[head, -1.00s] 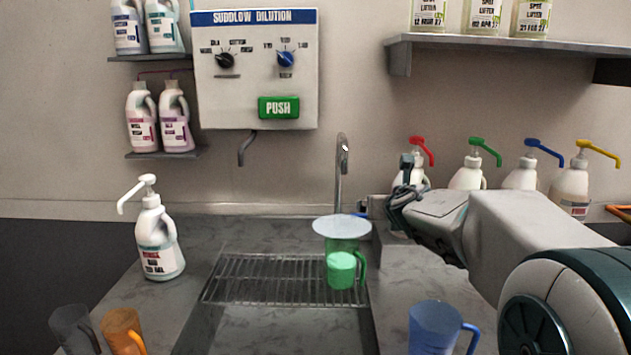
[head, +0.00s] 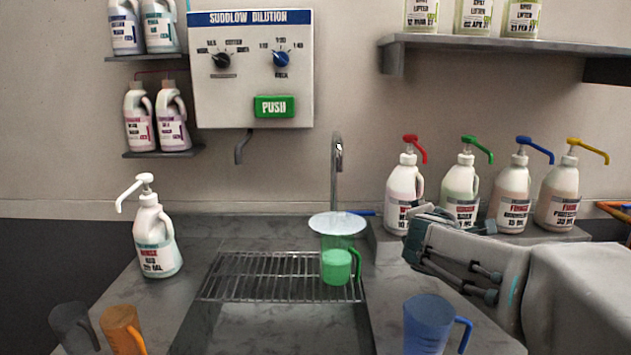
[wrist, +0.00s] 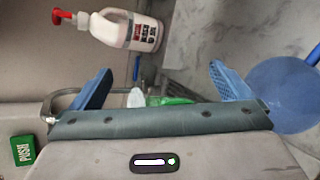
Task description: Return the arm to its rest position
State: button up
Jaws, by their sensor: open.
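My gripper (wrist: 160,90) is open and empty in the wrist view, its two blue fingers spread apart. In the head view my arm reaches in from the right, and my gripper (head: 415,232) is in front of the red-pump bottle (head: 403,187), covering part of its lower side. I cannot tell from the head view whether they touch. In the wrist view the red-pump bottle (wrist: 120,28) lies beyond the fingers with a visible gap.
A green jug (head: 338,263) topped by a pale disc (head: 337,225) stands on the wire rack (head: 250,277). A blue jug (head: 428,325) stands front right, below my arm. Bottles with green, blue and yellow pumps line the right ledge. A white-pump bottle (head: 155,245) stands left.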

jog(key=s+a+f+m+g+y, duration=0.1)
jog(key=s+a+f+m+g, duration=0.1)
jog(key=s+f+m, duration=0.3)
jog(key=s+a+f+m+g+y, duration=0.2)
jog(key=s+f+m+g, duration=0.2)
jog(key=s+m, duration=0.4)
jog(key=s+a+f+m+g+y, duration=0.1)
jog(key=s+a+f+m+g, duration=0.2)
jog(key=s+f+m, duration=0.3)
jog(key=s, duration=0.5)
jog(key=shift+s, duration=0.3)
